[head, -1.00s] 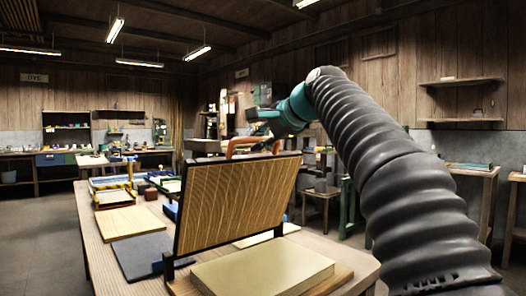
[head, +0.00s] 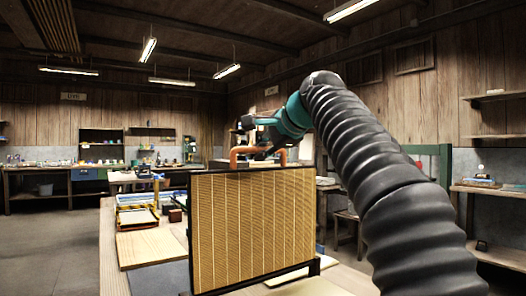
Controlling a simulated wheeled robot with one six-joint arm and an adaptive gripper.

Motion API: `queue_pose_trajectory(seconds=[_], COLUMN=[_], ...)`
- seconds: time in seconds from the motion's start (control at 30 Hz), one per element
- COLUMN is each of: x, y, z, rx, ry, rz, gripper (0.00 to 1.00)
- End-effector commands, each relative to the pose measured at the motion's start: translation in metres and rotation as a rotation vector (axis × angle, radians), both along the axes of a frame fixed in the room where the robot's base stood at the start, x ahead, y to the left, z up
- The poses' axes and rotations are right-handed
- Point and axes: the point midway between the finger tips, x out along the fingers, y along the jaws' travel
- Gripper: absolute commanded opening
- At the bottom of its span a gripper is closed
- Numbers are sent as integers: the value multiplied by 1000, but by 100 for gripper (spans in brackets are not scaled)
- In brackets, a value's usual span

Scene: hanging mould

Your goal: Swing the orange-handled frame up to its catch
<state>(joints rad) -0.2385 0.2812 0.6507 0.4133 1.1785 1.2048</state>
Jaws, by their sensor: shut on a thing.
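The frame (head: 252,228), a tan ribbed panel with a dark border, stands nearly upright on the bench in the head view. Its orange handle (head: 241,151) rises from the top edge. My gripper (head: 270,143) is at the handle's right part and shut on it, with the fingertips partly hidden behind my arm. I cannot make out the catch. The pale slab (head: 312,287) below the frame is mostly hidden.
The wooden bench (head: 112,250) carries a board (head: 147,248) and several trays (head: 137,218) on the left. A green-framed stand (head: 428,155) and a side shelf (head: 497,190) stand to the right. Floor shows free at the left.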

Motion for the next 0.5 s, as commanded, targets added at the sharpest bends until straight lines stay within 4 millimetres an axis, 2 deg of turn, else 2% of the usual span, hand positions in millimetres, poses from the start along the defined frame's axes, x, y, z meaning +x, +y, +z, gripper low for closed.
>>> queue_pose_trajectory(seconds=[0.17, 0.2, 0.3, 0.5], x=[1, 1, 0, -1], y=[-1, -1, 0, 3], z=[1, 1, 1, 0], rx=[-1, -1, -1, -1], ry=[-5, -4, -4, -2], rz=[-5, -4, -2, 4], gripper=[0, 18, 41, 41])
